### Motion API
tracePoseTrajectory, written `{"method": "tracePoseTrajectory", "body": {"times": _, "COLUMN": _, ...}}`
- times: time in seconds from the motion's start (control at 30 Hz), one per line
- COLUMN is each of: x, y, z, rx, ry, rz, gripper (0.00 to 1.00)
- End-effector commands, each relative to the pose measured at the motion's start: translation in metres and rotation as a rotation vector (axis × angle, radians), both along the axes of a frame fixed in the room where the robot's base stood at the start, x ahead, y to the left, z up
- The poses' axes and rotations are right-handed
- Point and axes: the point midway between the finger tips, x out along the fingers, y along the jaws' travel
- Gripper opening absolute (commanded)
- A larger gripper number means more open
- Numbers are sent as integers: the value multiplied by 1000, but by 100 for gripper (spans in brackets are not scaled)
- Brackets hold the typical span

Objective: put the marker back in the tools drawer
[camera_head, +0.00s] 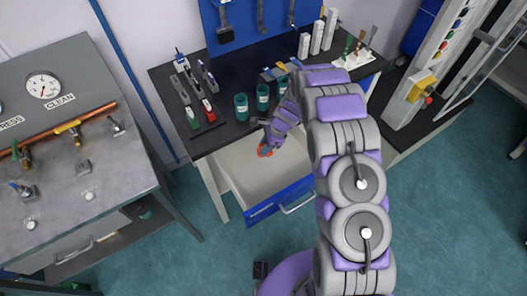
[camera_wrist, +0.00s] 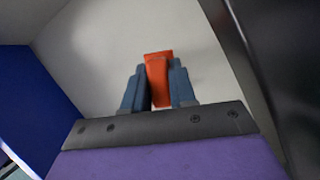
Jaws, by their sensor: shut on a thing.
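The tools drawer (camera_head: 238,172) is pulled open below the dark bench top, with a pale interior and a blue front. My gripper (camera_head: 266,143) is over the drawer's opening, in front of the bench edge. It is shut on the orange-red marker (camera_head: 265,152). In the wrist view the marker (camera_wrist: 158,72) sits between the two blue-grey fingers of my gripper (camera_wrist: 158,85), with the pale drawer interior (camera_wrist: 95,65) behind it. Whether the marker touches the drawer floor, I cannot tell. My arm hides the drawer's right part.
The dark bench top (camera_head: 222,88) holds several green cups (camera_head: 241,106) near its front edge and a rack of small tools (camera_head: 197,98). A grey panel with gauges (camera_head: 60,120) stands at left. Teal floor (camera_head: 190,235) in front is partly clear.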

Motion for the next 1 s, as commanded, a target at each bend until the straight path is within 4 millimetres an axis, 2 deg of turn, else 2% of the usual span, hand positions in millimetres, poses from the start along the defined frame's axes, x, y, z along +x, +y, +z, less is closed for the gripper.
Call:
{"method": "tracePoseTrajectory", "body": {"times": 0.07, "x": 3, "y": 6, "z": -1, "rx": 0, "ry": 0, "rz": 1, "gripper": 6}}
{"method": "tracePoseTrajectory", "body": {"times": 0.3, "x": 2, "y": 6, "z": -36, "rx": -1, "ry": 2, "rz": 0, "gripper": 6}}
{"method": "tracePoseTrajectory", "body": {"times": 0.63, "x": 2, "y": 6, "z": -37, "rx": -1, "ry": 0, "rz": -1, "gripper": 6}}
{"method": "tracePoseTrajectory", "body": {"times": 0.67, "x": 3, "y": 6, "z": -37, "rx": -1, "ry": 0, "rz": 0, "gripper": 28}}
{"method": "tracePoseTrajectory", "body": {"times": 0.9, "x": 2, "y": 6, "z": -37, "rx": -1, "ry": 0, "rz": 0, "gripper": 51}}
{"method": "tracePoseTrajectory", "body": {"times": 1.0, "x": 2, "y": 6, "z": -37, "rx": -1, "ry": 0, "rz": 0, "gripper": 51}}
